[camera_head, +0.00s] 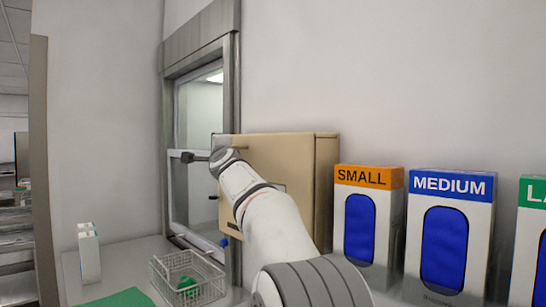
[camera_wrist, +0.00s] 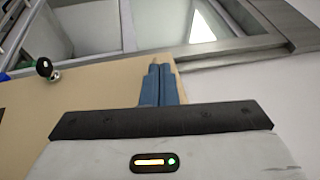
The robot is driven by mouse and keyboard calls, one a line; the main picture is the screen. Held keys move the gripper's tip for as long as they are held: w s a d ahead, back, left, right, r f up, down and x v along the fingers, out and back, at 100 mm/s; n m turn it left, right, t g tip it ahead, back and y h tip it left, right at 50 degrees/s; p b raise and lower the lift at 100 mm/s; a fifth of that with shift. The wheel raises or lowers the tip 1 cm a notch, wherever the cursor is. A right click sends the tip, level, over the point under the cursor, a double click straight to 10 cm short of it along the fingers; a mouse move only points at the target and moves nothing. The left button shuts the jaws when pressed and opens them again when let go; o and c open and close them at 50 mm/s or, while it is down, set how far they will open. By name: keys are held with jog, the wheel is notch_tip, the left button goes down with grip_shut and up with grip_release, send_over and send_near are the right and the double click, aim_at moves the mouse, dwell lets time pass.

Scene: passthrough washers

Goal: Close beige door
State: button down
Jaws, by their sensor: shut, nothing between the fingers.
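The beige door (camera_head: 285,155) is a flat panel on a beige cabinet on the wall, right of the metal-framed window, in the head view. My arm hides much of it. I cannot tell how far open it stands. In the wrist view the beige panel (camera_wrist: 85,95) lies behind my gripper, with a dark round knob (camera_wrist: 44,67) at upper left. My gripper (camera_head: 190,157) is at the panel's left edge in the head view. Its two blue-grey fingers (camera_wrist: 159,72) are together and empty in the wrist view, near the panel's upper edge. Contact with the panel is unclear.
A wire basket (camera_head: 187,280) with a green item stands on the counter below. Small (camera_head: 358,250) and medium (camera_head: 482,250) glove boxes stand at right, with another cut off. A white box (camera_head: 88,255) stands at left. The metal window frame (camera_head: 235,90) adjoins the cabinet.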

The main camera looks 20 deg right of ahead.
jog(key=s+a+f+p, duration=0.15)
jog(key=s+a, duration=0.25)
jog(key=a, duration=0.8)
jog(key=s+a+f+n+g+y+b, duration=0.2)
jog(key=s+f+n+g+y, duration=0.15)
jog(key=s+f+n, duration=0.5)
jog(key=s+d+f+n+g+b, duration=0.1)
jog(key=s+d+f+n+g, duration=0.2)
jog(key=s+f, duration=0.8)
jog(key=s+d+f+n+g+h+b, duration=0.1)
jog(key=s+d+f+n+g, duration=0.2)
jog(key=s+f, duration=0.9)
jog(key=s+d+f+n+g+h+b, duration=0.1)
jog(key=s+d+f+n+g, duration=0.3)
jog(key=s+f+g, duration=0.3)
jog(key=s+f, duration=0.5)
jog(key=f, duration=0.3)
jog(key=c, duration=2.1)
grip_release()
jog(key=shift+w+f+h, duration=0.1)
jog(key=shift+h, duration=0.15)
